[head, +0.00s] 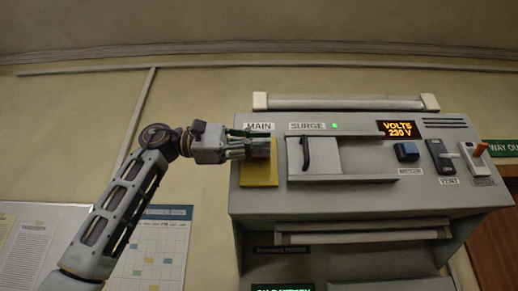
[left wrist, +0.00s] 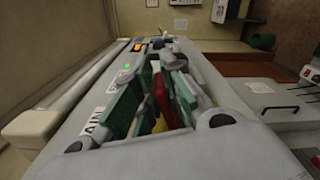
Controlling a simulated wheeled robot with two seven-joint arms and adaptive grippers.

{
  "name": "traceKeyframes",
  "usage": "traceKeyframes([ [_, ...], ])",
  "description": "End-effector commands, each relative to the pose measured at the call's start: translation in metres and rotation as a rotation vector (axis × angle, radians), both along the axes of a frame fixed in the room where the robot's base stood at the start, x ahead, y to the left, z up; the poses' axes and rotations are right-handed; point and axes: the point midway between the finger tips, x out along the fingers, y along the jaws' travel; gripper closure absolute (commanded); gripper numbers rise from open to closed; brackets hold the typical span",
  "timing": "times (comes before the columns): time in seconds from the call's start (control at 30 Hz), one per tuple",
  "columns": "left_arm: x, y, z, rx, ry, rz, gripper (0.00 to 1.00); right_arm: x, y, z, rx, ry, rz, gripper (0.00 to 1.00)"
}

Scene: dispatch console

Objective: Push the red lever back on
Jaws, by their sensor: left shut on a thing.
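My left gripper (head: 256,148) reaches in from the left to the MAIN switch, in front of its yellow plate (head: 259,177) at the console's left end. In the left wrist view, the red lever (left wrist: 161,96) shows between the green-padded fingers of the same gripper (left wrist: 154,104). The fingers are shut on it. In the head view the gripper covers the lever, so I cannot tell how far it is tilted. My right gripper is in neither view.
The grey console (head: 370,203) holds a SURGE cover with a black handle (head: 306,153), close right of my gripper. The display (head: 400,129) reads 230 V. A green light (head: 335,126) glows.

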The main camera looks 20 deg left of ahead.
Motion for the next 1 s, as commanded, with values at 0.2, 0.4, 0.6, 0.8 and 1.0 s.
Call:
traceKeyframes([
  [0.2, 0.003, 0.0, 0.008, -0.039, 0.142, 0.0, 1.0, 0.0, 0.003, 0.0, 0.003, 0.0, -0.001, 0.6],
  [0.4, 0.005, 0.001, 0.012, -0.061, 0.223, -0.001, 1.0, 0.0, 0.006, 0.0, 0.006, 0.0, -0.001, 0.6],
  [0.6, 0.006, 0.001, 0.013, -0.071, 0.255, -0.001, 1.0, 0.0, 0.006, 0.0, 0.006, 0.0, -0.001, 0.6],
  [0.8, 0.006, 0.001, 0.013, -0.072, 0.258, -0.001, 1.0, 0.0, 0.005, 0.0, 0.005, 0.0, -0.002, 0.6],
  [1.0, 0.006, 0.002, 0.014, -0.074, 0.258, 0.0, 0.84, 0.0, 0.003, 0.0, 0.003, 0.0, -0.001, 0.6],
])
